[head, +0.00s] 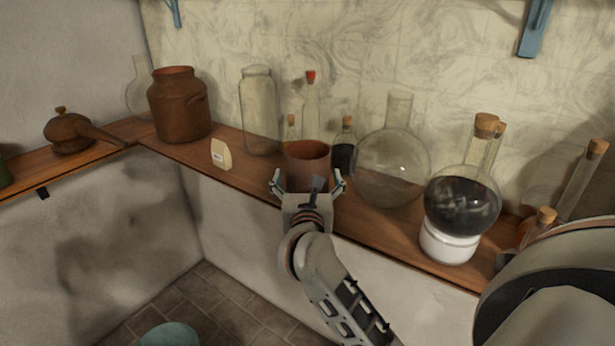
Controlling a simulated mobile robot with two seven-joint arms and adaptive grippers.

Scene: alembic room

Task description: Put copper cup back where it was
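The copper cup (307,158) is a reddish-brown, open-topped cup, upright at the wooden shelf (231,181) in the middle of the head view. My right gripper (308,183) comes in from below right, in front of the cup. Its two fingers are spread wide, one at each side of the cup's lower part. They look slightly apart from its wall, though contact is hard to judge. The palm hides the cup's base, so I cannot tell whether it rests on the shelf. My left gripper is not in view.
Close to the cup stand a small corked dark bottle (343,150), a round glass flask (390,165) and a red-stoppered bottle (311,103). A glass jar (259,110), a small label card (221,154) and a brown pot (180,110) stand left. A dark-filled flask (462,205) stands right.

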